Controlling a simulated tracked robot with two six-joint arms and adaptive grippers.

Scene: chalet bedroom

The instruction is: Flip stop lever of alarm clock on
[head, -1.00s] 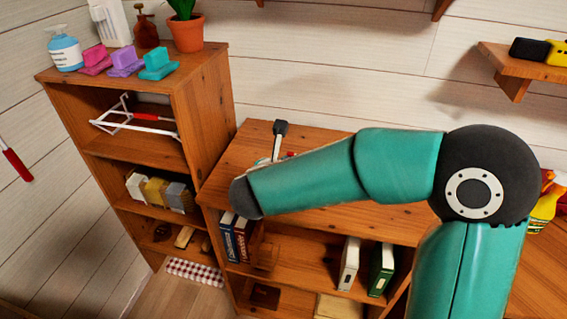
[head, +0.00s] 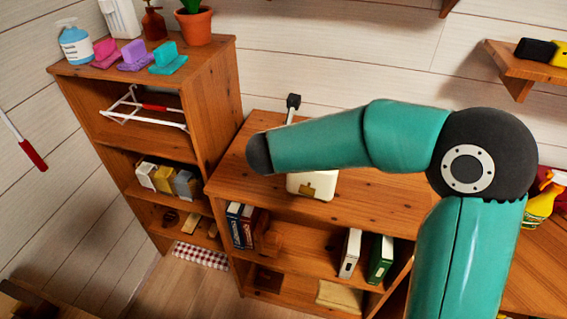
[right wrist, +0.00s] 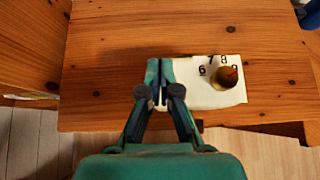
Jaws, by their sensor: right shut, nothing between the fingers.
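The alarm clock (head: 308,186) is a cream-white block on the top of the low wooden shelf, partly hidden by my right arm in the head view. A brass-coloured part shows on its front. The right wrist view shows its pale face (right wrist: 205,97) with black numerals and a round brass knob (right wrist: 221,78) with a red mark. My right gripper (right wrist: 161,68) is shut and empty, its fingertips over the left end of the clock; I cannot tell whether they touch it. My left gripper is out of view.
A taller bookcase (head: 210,80) stands left of the low shelf (head: 380,205). The shelf top right of the clock is largely clear.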

